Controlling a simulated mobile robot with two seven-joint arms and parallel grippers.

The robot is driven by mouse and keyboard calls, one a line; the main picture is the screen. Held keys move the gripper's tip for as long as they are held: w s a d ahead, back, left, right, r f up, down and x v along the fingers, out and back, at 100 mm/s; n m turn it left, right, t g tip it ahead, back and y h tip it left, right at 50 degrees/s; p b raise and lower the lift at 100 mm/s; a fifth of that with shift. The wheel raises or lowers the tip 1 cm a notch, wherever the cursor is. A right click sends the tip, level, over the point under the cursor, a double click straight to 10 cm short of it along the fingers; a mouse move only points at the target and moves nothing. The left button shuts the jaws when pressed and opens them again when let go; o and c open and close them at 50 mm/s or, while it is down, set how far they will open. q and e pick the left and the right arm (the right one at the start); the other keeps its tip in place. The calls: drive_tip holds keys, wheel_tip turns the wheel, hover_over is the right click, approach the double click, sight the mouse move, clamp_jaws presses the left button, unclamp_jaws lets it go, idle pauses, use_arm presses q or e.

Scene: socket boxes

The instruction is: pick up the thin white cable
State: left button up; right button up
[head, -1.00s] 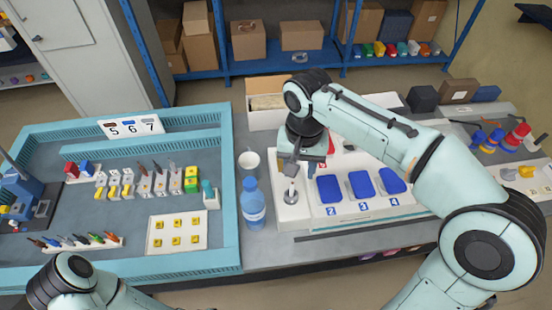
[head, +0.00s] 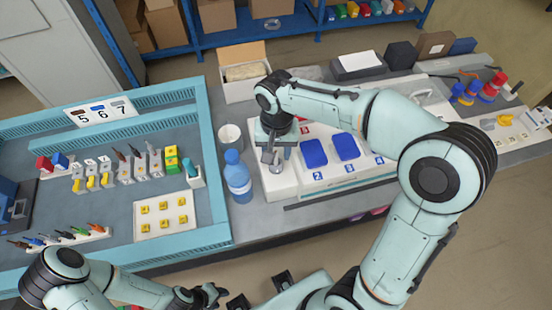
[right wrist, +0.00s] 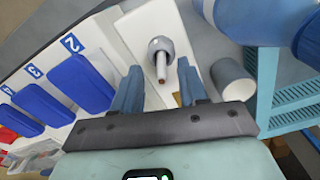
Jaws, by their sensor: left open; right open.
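No thin white cable can be made out for certain in either view. My right gripper (head: 274,155) points down over the left end of a white panel (head: 285,183). In the right wrist view its open fingers (right wrist: 160,88) are on either side of a short metal post with a round collar (right wrist: 160,50). I cannot tell whether they touch it. My left gripper (head: 207,296) is open at the bottom of the head view, in front of the table and away from the panel.
Blue pads (head: 314,153) lie on the panel. A water bottle (head: 237,178) and a white cup (head: 231,137) stand close to its left. A teal-rimmed tray (head: 213,150) with tools is further left. An orange cord (head: 470,73) and several red-and-blue plugs (head: 487,90) are at the right.

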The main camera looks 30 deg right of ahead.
drive_tip(key=shift+w+f, duration=0.1)
drive_tip(key=shift+f, duration=1.35)
clamp_jaws()
use_arm(q)
drive_tip(key=shift+f, duration=0.1)
use_arm(e)
drive_tip(key=shift+r, duration=0.15)
use_arm(q)
drive_tip(key=w+r+p, duration=0.1)
drive_tip(key=r, duration=0.1)
drive_tip(key=w+r+p, duration=0.2)
drive_tip(key=shift+w+r, duration=0.2)
drive_tip(key=shift+w, duration=0.05)
use_arm(e)
wheel_tip(320, 180, up, 20)
